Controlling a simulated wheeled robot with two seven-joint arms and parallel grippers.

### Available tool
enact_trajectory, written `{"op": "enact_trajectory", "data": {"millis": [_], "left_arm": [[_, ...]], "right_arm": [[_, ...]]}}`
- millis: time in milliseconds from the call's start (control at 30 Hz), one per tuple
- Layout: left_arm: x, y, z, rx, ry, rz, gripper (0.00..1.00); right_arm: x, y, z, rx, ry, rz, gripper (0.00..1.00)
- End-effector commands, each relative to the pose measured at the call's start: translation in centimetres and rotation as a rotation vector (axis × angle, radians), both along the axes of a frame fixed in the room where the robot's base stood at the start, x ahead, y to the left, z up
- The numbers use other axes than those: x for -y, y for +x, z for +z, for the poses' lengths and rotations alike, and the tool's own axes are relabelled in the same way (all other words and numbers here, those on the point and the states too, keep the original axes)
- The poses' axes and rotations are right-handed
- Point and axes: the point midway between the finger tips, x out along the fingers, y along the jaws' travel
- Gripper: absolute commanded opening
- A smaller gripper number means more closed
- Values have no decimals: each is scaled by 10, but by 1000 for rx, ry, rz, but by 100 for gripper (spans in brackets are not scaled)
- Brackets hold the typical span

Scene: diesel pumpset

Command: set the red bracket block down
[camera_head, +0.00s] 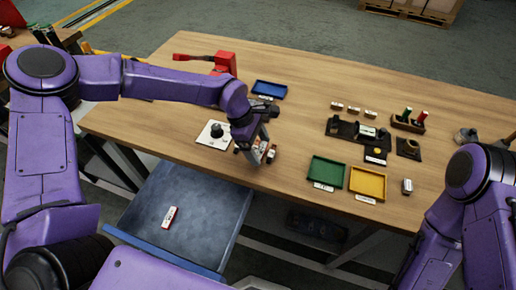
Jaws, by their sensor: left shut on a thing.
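My left gripper (256,152) is over the near edge of the wooden table, to the right of a white plate. It is shut on a small block with red on it, the red bracket block (271,155), which shows at its fingertips. The fingers hide part of the block, and I cannot tell whether it touches the tabletop. My right arm shows at the right edge, but its gripper is out of view.
The table (300,100) bears a white plate (213,134) with a dark knob, a blue tray (269,90), a green tray (327,171), a yellow tray (367,183) and a red vise-like tool (222,63). An open drawer (200,195) holds a red-and-white item (170,217).

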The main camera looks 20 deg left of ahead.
Motion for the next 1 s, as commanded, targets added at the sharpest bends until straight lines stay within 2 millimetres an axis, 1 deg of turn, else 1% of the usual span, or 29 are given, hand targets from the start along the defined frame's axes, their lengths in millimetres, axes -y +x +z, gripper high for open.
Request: {"op": "enact_trajectory", "data": {"millis": [33,133,500,533,567,800,867,900,967,1000], "left_arm": [[0,-2,-10,-8,2,-1,47],[0,-2,-22,-4,0,-1,47],[0,-2,-30,-3,-1,0,47],[0,-2,-29,-3,0,-1,92],[0,-2,-28,-3,0,-1,100],[0,-2,-27,-3,0,-1,100],[-1,-2,-22,-2,0,0,100],[-3,-1,-19,-1,-1,2,100],[-7,0,-9,1,-2,2,100],[-11,-1,-1,2,-2,1,100]], "right_arm": [[0,0,4,0,0,0,43],[0,0,6,0,0,0,43],[0,0,1,0,0,0,43],[0,0,3,0,0,0,43],[0,0,3,0,0,0,43],[0,0,4,0,0,0,43],[0,0,6,0,0,0,43],[0,0,3,0,0,0,43],[0,0,0,0,0,0,43],[0,0,-2,0,0,0,43]]}}
